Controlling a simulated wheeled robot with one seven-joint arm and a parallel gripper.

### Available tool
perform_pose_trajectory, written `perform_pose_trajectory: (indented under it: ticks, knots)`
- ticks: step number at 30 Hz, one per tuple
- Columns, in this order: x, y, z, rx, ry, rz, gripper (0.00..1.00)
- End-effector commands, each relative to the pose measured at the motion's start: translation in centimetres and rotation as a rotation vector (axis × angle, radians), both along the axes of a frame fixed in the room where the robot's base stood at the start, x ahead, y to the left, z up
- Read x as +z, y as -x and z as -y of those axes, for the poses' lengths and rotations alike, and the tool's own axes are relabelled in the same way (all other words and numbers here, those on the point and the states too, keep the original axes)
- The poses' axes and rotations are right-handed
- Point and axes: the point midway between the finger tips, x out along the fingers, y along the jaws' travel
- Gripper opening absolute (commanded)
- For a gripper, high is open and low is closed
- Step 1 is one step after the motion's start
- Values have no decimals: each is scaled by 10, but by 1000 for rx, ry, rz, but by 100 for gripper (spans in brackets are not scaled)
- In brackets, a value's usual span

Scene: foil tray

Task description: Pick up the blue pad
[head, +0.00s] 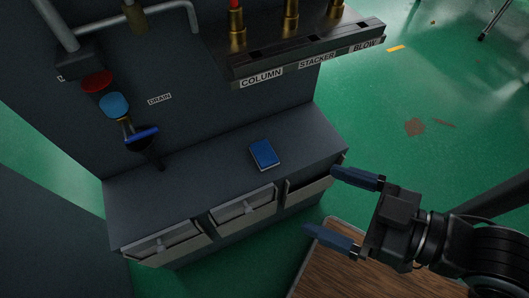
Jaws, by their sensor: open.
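The blue pad (264,154) is a small flat rectangle with a pale edge. It lies on the grey top of the drawer cabinet (205,172), a little right of the middle. My gripper (333,206) is at the lower right, to the right of and nearer than the pad. Its two dark blue fingers are spread wide and point left. It is empty and apart from the pad.
Drawers (243,210) line the cabinet's front, and the right one (308,187) looks partly open. Pipes and a blue-handled valve (141,134) stand at the left. A labelled ledge (310,62) juts out above. A wooden surface (345,268) is below my gripper.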

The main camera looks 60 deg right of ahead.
Motion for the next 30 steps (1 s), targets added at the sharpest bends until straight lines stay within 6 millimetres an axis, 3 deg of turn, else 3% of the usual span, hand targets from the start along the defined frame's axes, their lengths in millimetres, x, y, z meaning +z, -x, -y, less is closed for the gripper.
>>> perform_pose_trajectory:
  ticks: [12, 18, 24, 30]
  knots:
    - [-157, -68, 36, -160, -45, -376, 100]
    - [-216, -109, 65, -249, -93, -581, 100]
    - [-250, -152, 99, -338, -163, -782, 100]
    - [-258, -194, 137, -420, -251, -980, 100]
